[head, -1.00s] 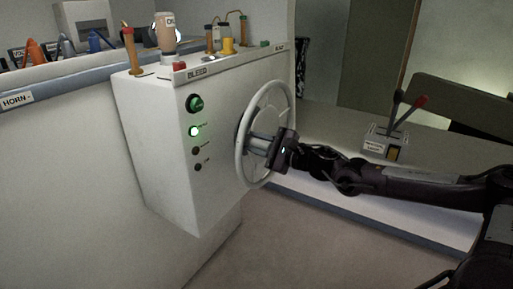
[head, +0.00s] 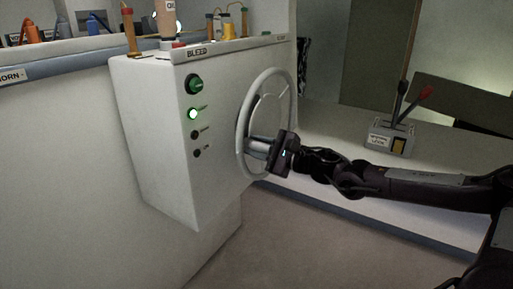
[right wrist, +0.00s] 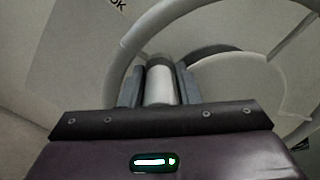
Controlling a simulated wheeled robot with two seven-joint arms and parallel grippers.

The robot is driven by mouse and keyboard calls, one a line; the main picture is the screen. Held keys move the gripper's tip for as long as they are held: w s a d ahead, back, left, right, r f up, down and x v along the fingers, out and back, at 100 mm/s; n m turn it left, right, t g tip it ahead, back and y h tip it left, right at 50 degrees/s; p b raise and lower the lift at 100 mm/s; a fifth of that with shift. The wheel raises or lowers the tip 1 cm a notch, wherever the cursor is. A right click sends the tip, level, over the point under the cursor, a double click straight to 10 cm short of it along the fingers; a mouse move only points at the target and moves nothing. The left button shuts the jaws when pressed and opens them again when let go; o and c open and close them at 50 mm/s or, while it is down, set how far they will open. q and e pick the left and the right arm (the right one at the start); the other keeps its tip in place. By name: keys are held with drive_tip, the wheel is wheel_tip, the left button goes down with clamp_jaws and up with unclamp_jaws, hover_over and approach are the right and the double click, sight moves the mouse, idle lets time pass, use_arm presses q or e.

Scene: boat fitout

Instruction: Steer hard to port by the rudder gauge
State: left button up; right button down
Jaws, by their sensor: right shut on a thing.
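A pale steering wheel (head: 239,125) stands on the right-hand side of a white console box (head: 165,130). My right gripper (head: 258,148) reaches in from the right and is at the lower part of the wheel. In the right wrist view its fingers (right wrist: 160,85) are closed on both sides of a pale, rounded handle (right wrist: 159,84) at the wheel. The wheel rim (right wrist: 135,40) arches above the fingers there. I cannot make out a rudder gauge dial. My left gripper is not in view.
The box front has a green button (head: 195,85), a lit green lamp (head: 193,114) and two dark ones below. A lever unit (head: 390,138) with black and red handles stands on the grey counter (head: 330,135) at right. Floor below is clear.

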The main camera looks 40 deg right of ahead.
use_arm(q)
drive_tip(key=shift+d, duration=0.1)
use_arm(e)
drive_tip(key=shift+f, duration=0.3)
drive_tip(key=c, duration=1.5)
unclamp_jaws()
drive_tip(key=shift+r, duration=0.1)
